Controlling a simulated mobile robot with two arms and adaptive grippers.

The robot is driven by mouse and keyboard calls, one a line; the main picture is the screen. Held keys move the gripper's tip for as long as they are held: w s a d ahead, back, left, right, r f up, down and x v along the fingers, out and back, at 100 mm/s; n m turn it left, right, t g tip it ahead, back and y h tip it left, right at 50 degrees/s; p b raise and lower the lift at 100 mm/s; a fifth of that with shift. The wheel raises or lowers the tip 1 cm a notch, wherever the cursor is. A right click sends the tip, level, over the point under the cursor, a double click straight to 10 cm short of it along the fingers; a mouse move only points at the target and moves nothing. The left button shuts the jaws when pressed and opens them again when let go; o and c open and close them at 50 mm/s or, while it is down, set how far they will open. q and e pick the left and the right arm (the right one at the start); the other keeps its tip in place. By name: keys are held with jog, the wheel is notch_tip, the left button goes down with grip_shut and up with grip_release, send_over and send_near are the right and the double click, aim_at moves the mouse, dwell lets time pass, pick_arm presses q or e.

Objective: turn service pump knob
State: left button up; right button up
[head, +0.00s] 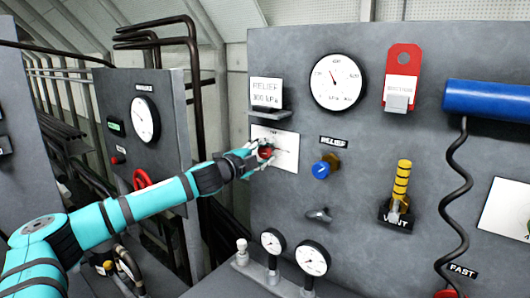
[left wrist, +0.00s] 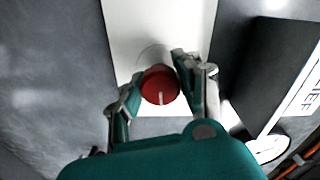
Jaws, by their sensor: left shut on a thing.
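The red service pump knob (head: 267,153) sits on a white plate (head: 288,151) at the left side of the large grey panel. In the left wrist view the round red knob (left wrist: 160,88) shows a pale pointer line towards the bottom of the picture. My left gripper (head: 258,154) reaches in from the left and is shut on the knob, one finger on each side. In the left wrist view my left gripper (left wrist: 157,76) partly hides the plate (left wrist: 158,20). My right gripper is not in view.
A blue relief knob (head: 321,170), a large gauge (head: 335,82), a red tag (head: 403,70) and a yellow-striped vent lever (head: 401,185) are to the right. Small gauges (head: 312,258) stand below.

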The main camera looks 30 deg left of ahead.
pick_arm(q)
jog(key=n, duration=0.4)
jog(key=shift+f+p, duration=0.1)
jog(key=shift+p, duration=0.3)
jog(key=n+p, duration=0.1)
jog(key=n, duration=0.3)
jog(key=shift+n, duration=0.3)
jog(key=n+p, duration=0.1)
jog(key=n, duration=0.3)
jog(key=shift+n, duration=0.3)
jog(key=shift+n+p, duration=0.45)
jog(key=shift+n, duration=1.35)
jog(key=o, duration=1.2)
jog(key=shift+s, duration=0.1)
